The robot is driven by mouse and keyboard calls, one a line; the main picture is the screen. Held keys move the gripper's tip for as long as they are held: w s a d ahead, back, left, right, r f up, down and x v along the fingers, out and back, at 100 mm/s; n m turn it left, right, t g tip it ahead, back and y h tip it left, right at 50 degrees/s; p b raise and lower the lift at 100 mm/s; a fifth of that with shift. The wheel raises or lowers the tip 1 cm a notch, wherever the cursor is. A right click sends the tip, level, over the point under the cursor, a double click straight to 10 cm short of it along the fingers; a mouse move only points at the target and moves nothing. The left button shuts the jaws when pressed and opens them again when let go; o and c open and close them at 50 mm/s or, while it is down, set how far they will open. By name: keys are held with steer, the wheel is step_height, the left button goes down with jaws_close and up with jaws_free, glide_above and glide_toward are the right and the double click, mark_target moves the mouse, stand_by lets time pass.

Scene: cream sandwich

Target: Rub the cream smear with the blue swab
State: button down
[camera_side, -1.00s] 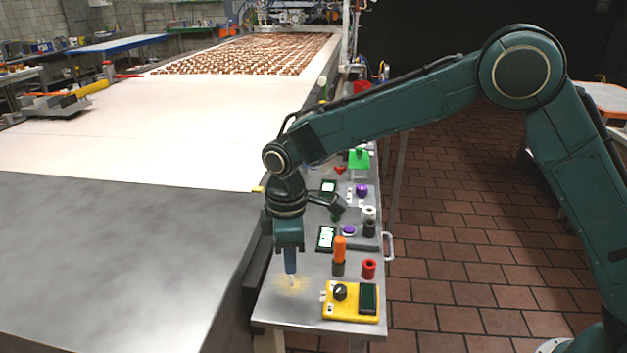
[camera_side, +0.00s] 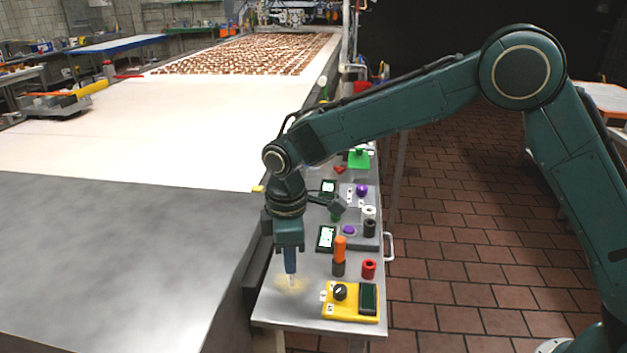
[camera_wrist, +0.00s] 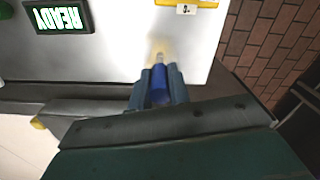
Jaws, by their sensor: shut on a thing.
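The cream smear (camera_side: 291,284) is a faint yellowish patch on the metal side table, left of the yellow control box. It also shows in the wrist view (camera_wrist: 160,46), just beyond the swab tip. My gripper (camera_side: 290,262) points down over the smear and is shut on the blue swab (camera_wrist: 159,86). The swab's pale tip (camera_side: 292,281) is at the smear; I cannot tell for sure whether it touches the surface. The swab hides part of the smear.
The yellow box (camera_side: 350,300) with a black knob stands close to the right of the smear. A display (camera_side: 326,238) lies further back. The large conveyor is at left.

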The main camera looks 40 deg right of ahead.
steer(key=shift+w+a, duration=1.4)
steer(key=shift+w+a+r, duration=0.15)
steer(key=shift+r, duration=0.05)
step_height(320, 180, up, 8)
steer(key=shift+f, duration=0.15)
steer(key=shift+f, duration=0.15)
steer(key=shift+f, duration=3.5)
steer(key=shift+s+d+f, duration=0.25)
steer(key=shift+f, duration=0.1)
steer(key=shift+s+d, duration=2.65)
steer(key=shift+w+a, duration=2.9)
step_height(320, 180, up, 8)
